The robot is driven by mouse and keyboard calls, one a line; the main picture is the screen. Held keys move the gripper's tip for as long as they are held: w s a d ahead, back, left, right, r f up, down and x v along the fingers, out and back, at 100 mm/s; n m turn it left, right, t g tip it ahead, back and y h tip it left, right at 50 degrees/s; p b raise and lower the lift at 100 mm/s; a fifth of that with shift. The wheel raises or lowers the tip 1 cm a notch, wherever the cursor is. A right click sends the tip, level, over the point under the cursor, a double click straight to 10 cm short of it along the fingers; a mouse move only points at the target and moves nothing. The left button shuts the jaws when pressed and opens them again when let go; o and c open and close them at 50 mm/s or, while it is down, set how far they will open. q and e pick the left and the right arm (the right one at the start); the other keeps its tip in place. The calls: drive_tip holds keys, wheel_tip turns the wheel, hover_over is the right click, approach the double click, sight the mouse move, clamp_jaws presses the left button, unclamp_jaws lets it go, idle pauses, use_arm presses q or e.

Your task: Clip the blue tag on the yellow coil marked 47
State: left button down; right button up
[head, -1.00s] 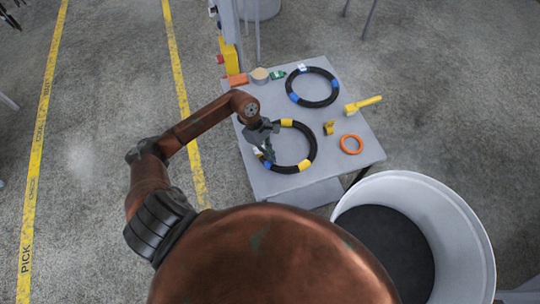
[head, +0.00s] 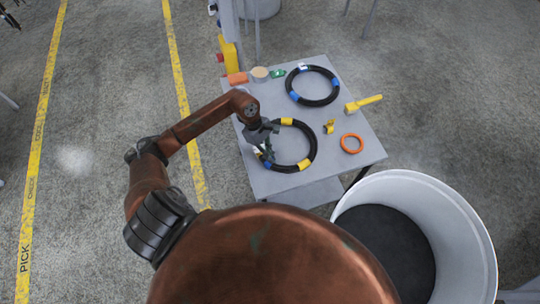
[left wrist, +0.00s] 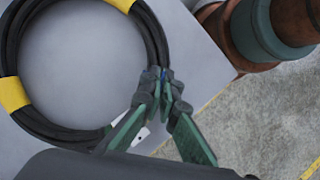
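The coil with yellow bands (head: 313,149) is a black hose ring lying flat at the table's near left; it also shows in the left wrist view (left wrist: 22,122). A white label (left wrist: 142,137) sits at its edge; no number is readable. My left gripper (head: 266,151) is over the coil's left side. In the left wrist view its green-padded fingers (left wrist: 165,82) come close together, with a narrow bit of the blue tag (left wrist: 166,75) between the tips, at the coil's outer edge. The fingers hide most of the tag; I cannot tell whether it grips the hose. My right gripper is out of view.
A second black coil with blue bands (head: 332,93) lies at the back of the grey table (head: 225,120). A yellow torch (head: 363,103), a small yellow clip (head: 328,127) and an orange ring (head: 351,143) lie right. A white bin (head: 473,225) stands near the table's front right.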

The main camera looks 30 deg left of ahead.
use_arm(q)
drive_tip(key=shift+f, duration=0.15)
drive_tip(key=c, duration=2.6)
unclamp_jaws()
drive_tip(key=shift+c, duration=0.2)
drive_tip(key=o, duration=0.6)
drive_tip(key=shift+c, duration=0.2)
drive_tip(key=v, duration=1.2)
drive_tip(key=shift+d, duration=0.15)
